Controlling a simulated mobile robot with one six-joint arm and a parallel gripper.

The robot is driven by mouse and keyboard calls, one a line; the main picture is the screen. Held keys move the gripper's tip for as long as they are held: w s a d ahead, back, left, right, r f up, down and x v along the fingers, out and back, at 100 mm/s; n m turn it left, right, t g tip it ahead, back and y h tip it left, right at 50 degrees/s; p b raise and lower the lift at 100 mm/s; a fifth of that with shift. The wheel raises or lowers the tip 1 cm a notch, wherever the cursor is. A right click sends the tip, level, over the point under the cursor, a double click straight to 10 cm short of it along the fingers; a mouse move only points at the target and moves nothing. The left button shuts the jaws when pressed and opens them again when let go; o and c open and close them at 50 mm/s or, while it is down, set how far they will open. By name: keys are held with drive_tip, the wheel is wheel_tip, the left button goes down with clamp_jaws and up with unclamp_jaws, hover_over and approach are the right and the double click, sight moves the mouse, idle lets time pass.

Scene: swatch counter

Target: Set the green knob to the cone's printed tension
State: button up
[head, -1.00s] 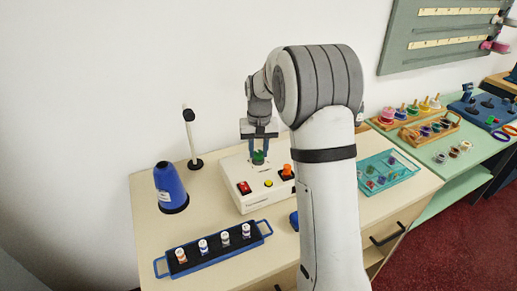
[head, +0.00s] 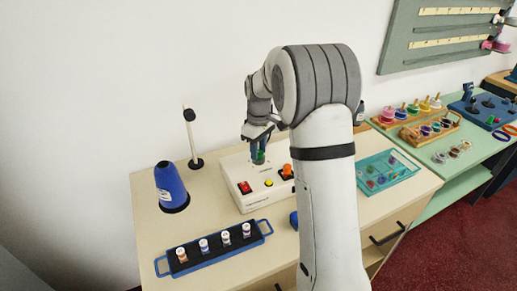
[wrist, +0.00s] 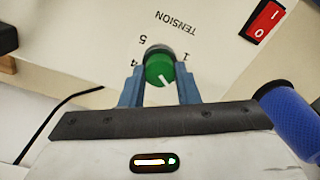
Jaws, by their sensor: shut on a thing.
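My gripper (head: 259,154) reaches down onto the white box and is shut on the green knob (head: 261,158). In the wrist view, the gripper (wrist: 160,78) has one finger on each side of the green knob (wrist: 158,66). The knob's white pointer line slants toward the lower right of that view. The printed 5, 4 and 1 show around the knob; other marks are hidden by the gripper.
The white box (head: 247,203) also carries a red switch (head: 245,188), a yellow button (head: 268,183) and an orange knob (head: 287,170). A blue tray (head: 211,257) with several small spools lies in front. A thin post (head: 192,140) stands behind.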

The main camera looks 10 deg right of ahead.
sight(259, 151)
drive_tip(key=shift+n, duration=0.4)
drive_tip(key=o, duration=1)
drive_tip(key=shift+c, duration=0.2)
drive_tip(key=shift+r, duration=0.1)
wheel_tip(259, 151, up, 8)
drive_tip(key=shift+f, duration=0.15)
